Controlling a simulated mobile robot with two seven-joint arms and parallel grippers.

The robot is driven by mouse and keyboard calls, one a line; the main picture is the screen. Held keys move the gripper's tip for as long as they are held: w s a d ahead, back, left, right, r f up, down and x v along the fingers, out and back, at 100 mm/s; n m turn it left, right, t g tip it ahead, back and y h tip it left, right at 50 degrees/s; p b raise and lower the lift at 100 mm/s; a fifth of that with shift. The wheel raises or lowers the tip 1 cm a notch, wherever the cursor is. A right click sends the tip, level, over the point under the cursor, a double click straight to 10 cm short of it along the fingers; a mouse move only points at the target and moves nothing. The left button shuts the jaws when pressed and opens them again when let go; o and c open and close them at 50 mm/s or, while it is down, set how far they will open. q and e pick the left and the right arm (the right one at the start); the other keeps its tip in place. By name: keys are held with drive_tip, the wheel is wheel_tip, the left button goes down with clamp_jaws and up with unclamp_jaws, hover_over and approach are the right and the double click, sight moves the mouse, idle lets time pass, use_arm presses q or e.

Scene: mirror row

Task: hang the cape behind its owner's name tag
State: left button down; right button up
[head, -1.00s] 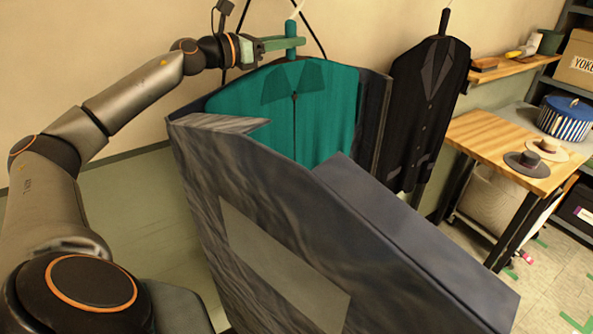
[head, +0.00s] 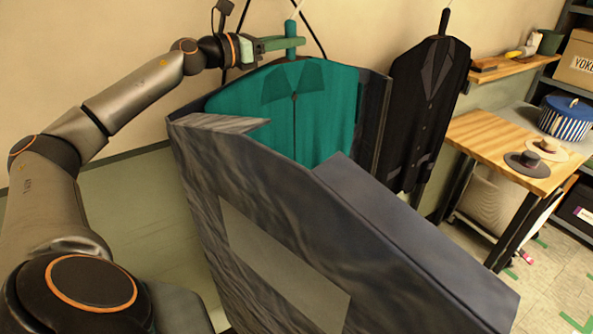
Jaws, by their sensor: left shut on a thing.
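The teal garment (head: 330,105), which looks like the cape, hangs upright with a collar and a dark front seam. Its lower part is hidden behind a large dark grey, streaked panel-like piece (head: 270,215). My left gripper (head: 287,43) is shut on the green hanger neck (head: 291,40) just above the collar. A dark suit jacket (head: 430,100) hangs to the right of the teal garment. I see no readable owner's name tag. My right gripper is not in view.
A wooden table (head: 485,140) at the right holds a grey hat (head: 527,163) and a pale hat (head: 547,148). A blue striped hatbox (head: 565,118) stands behind. A wall shelf (head: 500,70) holds small items. Open floor lies at the lower right.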

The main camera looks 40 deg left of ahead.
use_arm(q)
drive_tip(key=shift+r, duration=0.25)
idle(0.5)
drive_tip(key=shift+r, duration=0.5)
drive_tip(key=shift+f, duration=0.25)
idle(0.8)
drive_tip(key=shift+f+b, duration=0.35)
drive_tip(key=shift+b, duration=0.2)
drive_tip(key=shift+r, duration=0.1)
